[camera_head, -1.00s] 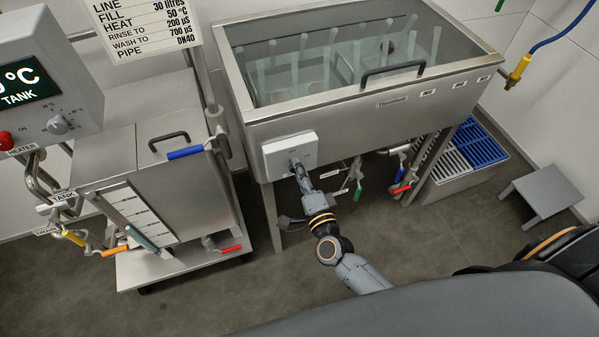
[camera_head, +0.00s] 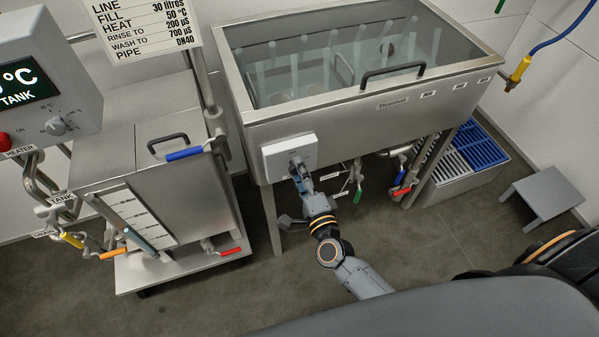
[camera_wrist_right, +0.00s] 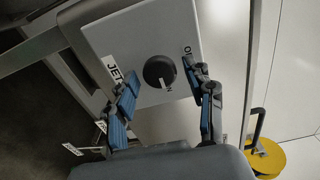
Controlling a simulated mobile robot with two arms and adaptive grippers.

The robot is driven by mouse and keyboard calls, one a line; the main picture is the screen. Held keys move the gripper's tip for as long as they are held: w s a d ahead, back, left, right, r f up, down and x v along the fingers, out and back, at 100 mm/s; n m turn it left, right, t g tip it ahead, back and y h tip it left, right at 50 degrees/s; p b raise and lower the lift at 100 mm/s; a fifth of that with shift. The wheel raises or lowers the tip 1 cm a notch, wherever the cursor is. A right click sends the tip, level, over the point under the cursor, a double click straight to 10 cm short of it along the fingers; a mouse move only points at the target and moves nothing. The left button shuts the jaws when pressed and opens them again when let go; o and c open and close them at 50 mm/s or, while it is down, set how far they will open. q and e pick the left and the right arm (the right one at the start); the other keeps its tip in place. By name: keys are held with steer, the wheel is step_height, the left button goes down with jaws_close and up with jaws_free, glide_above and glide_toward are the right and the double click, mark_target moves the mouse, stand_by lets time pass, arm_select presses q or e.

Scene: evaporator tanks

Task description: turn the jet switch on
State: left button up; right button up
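The jet switch is a round black knob (camera_wrist_right: 160,72) with a white pointer mark, on a pale box (camera_wrist_right: 135,40) labelled JET. The small lettering around the knob is too unclear to read in full. In the head view, the box (camera_head: 306,146) is on the front of the steel tank, and my gripper mostly covers the knob. My right gripper (camera_wrist_right: 165,74) is open, one blue-padded finger on each side of the knob. Gaps show between fingers and knob in the wrist view; I cannot tell the depth. It also shows in the head view (camera_head: 298,170). My left gripper is not in view.
The tank (camera_head: 370,118) has a glass lid with a dark handle (camera_head: 392,72). Valves with green (camera_head: 357,196) and red (camera_head: 401,191) handles hang below it. A steel trolley unit (camera_head: 160,180) stands left. A grey step stool (camera_head: 541,198) stands right.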

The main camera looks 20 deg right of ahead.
steer(key=s, duration=1.2)
steer(key=shift+d, duration=0.2)
